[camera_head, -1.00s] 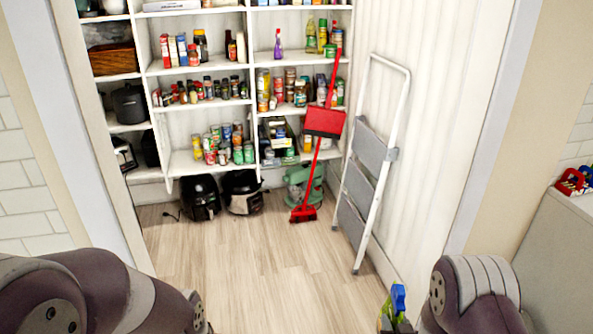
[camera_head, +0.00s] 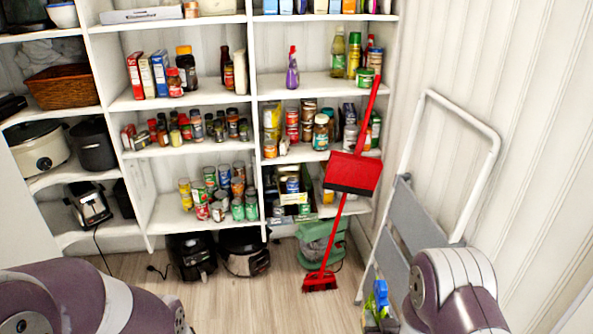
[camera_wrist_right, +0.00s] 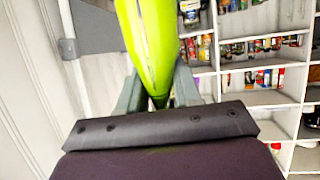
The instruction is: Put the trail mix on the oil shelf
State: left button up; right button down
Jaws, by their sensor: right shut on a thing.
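A bright green package (camera_wrist_right: 148,45), which looks like the trail mix bag, is held between the fingers of my right gripper (camera_wrist_right: 157,92) in the wrist view. In the head view the package (camera_head: 381,293) shows small, blue and green, at the bottom beside my right arm. My right gripper (camera_head: 378,318) is mostly hidden there. The likely oil shelf (camera_head: 315,84), upper right of the shelving, holds green and yellow bottles (camera_head: 354,55), a purple-and-red bottle (camera_head: 292,70) and jars. The package is well apart from this shelf. My left gripper is out of view.
A red broom and dustpan (camera_head: 354,172) lean in front of the right shelves. A folding step ladder (camera_head: 470,140) leans at the right wall. Lower shelves hold cans (camera_head: 225,190) and jars. The oil shelf has bare room between the purple bottle and the green bottles.

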aim_at(324, 85)
jog(key=i+l, duration=0.15)
jog(key=i, duration=0.35)
jog(key=i+l, duration=0.1)
jog(key=i, duration=0.4)
jog(key=i+l, duration=0.15)
jog(key=i, duration=0.35)
jog(key=i+l, duration=0.1)
jog(key=i, duration=0.4)
